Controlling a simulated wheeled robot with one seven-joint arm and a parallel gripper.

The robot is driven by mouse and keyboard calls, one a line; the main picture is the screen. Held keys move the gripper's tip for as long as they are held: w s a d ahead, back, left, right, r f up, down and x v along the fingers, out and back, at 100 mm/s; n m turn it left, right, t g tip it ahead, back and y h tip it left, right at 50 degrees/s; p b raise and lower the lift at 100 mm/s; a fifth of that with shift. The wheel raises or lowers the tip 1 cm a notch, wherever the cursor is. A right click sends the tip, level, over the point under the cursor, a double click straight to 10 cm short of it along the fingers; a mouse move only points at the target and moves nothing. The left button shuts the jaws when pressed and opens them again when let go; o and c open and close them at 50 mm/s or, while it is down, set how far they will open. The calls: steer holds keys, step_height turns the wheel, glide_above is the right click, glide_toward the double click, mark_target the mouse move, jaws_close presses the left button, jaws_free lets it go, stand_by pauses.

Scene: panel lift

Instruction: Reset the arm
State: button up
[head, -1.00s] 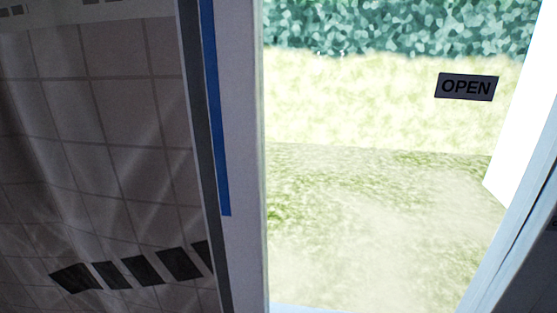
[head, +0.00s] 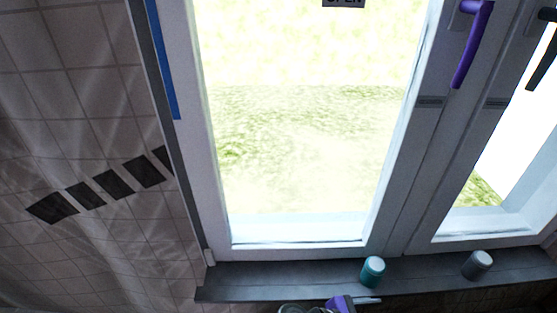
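At the bottom edge of the head view, a grey rounded part and a purple piece (head: 340,304) with a pale bar beside it are cut off by the frame. They may be part of my arm's end, but I cannot be sure. No fingertips can be made out, so whether my gripper is open or shut does not show. Nothing is seen held.
A white-framed window (head: 395,190) has a purple handle (head: 473,42) and a black handle (head: 544,60). On the dark sill (head: 235,283) stand a teal container (head: 372,271) and a grey container (head: 477,265). A tiled wall (head: 70,120) lies left.

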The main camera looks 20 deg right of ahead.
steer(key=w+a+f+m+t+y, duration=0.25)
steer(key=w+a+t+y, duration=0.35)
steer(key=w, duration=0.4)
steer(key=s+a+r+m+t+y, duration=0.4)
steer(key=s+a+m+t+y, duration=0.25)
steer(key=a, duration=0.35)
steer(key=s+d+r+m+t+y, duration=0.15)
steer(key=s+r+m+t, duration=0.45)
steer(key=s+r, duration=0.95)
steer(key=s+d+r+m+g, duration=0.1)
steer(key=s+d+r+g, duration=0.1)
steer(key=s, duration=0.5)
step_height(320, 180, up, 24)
steer(key=p, duration=2.5)
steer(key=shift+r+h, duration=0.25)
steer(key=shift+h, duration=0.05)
